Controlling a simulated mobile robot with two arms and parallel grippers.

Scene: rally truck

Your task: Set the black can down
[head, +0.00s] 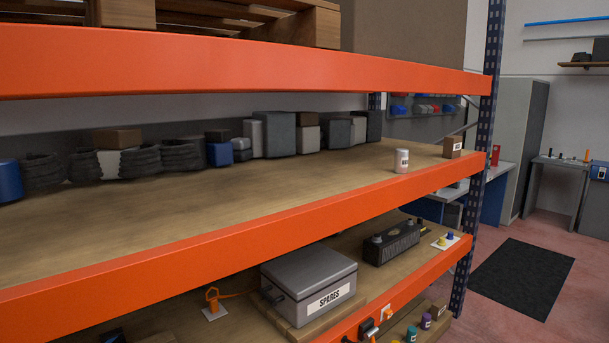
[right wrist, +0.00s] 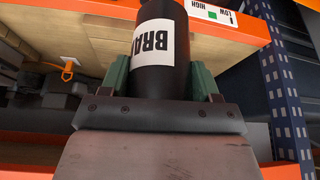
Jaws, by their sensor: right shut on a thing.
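The black can (right wrist: 180,78) with a white label reading "BRA…" stands between the green fingers of my right gripper (right wrist: 160,78) in the right wrist view. The gripper is shut on it. I cannot make out the black can or either gripper in the head view.
In the head view, the middle shelf (head: 250,195) has a clear front area, with a white can (head: 402,160) and small box (head: 452,147) at its right. The lower shelf holds a grey SPARES box (head: 308,283) and a black battery-like unit (head: 391,243). Orange beams (head: 200,262) edge the shelves.

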